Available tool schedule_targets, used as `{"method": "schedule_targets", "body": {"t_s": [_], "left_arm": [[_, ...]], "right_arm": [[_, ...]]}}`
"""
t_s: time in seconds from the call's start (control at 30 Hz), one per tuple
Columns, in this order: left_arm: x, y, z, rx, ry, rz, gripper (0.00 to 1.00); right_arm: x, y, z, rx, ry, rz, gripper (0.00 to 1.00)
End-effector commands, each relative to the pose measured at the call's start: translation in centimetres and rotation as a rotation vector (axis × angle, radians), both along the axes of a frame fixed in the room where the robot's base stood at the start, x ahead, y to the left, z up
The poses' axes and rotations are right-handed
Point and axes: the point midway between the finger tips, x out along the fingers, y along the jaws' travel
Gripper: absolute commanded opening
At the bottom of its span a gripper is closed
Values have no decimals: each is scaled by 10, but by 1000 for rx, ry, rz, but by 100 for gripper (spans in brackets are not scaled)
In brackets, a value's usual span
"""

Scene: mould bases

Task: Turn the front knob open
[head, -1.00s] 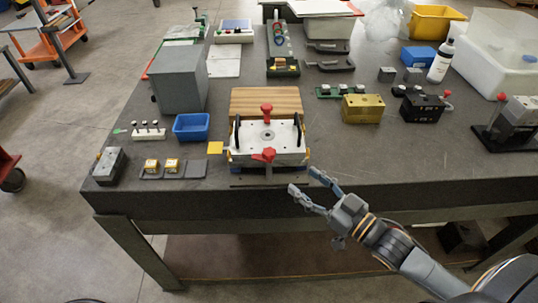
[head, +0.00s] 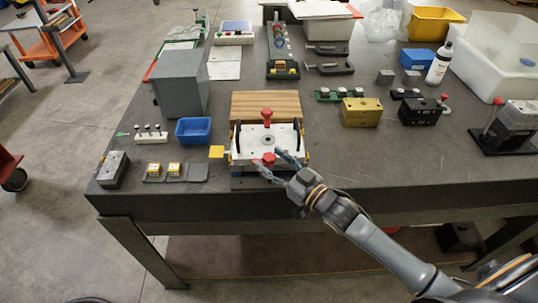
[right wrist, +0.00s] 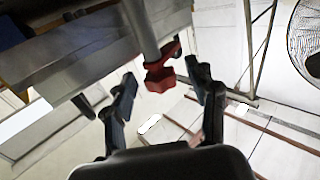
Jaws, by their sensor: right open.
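The front knob (head: 268,159) is red and sits at the near edge of a white mould plate (head: 247,141). A second red knob (head: 266,113) is at the plate's far edge. My right gripper (head: 266,157) is open, its fingers on either side of the front knob. In the right wrist view the red knob (right wrist: 160,77) shows between the two spread fingertips, with gaps to both; I see no clear contact. The finger tips partly cover the knob's surroundings in the head view. My left gripper is not in view.
The plate has black handles (head: 301,135) at its sides and a wooden block (head: 265,104) behind it. A blue bin (head: 193,130) and a grey box (head: 181,84) stand to the left. Brass (head: 360,112) and black blocks (head: 420,111) stand to the right. The right front tabletop is clear.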

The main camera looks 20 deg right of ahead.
Motion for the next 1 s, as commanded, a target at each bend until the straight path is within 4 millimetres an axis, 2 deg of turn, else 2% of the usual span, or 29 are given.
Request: {"method": "schedule_targets", "body": {"t_s": [0.2,0.47,0.73,0.77,1.0], "left_arm": [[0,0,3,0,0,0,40],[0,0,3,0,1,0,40],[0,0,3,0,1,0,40],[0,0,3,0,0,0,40],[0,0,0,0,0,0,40]], "right_arm": [[12,6,0,-1,0,1,58],[13,6,0,-1,0,1,58],[12,6,0,-1,0,1,5],[12,6,0,-1,0,1,2],[13,7,0,-5,-5,42,2]]}}
